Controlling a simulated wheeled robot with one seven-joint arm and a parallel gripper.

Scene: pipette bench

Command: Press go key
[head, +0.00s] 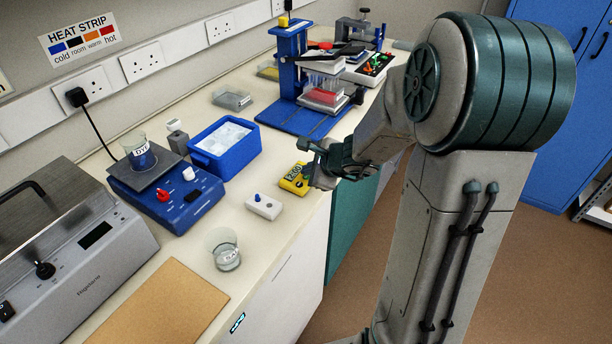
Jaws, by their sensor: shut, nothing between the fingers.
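No key marked "go" can be read in the head view. A small yellow device (293,180) with a dark display or keys lies near the bench's front edge. A white panel (369,68) with red and green knobs or buttons stands farther back, beside the blue pipetting stand (290,58). I cannot tell which of them carries the go key. My gripper (318,168) is shut and empty, just right of the yellow device in the picture. It appears above the bench's front edge; whether it touches the device cannot be told.
A white box with a blue knob (264,207) and a glass beaker (226,257) stand near the front edge. A blue ice tub (225,147), a blue hotplate (181,213) and a grey bath (70,262) stand behind or left. A brown board (160,305) lies in front.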

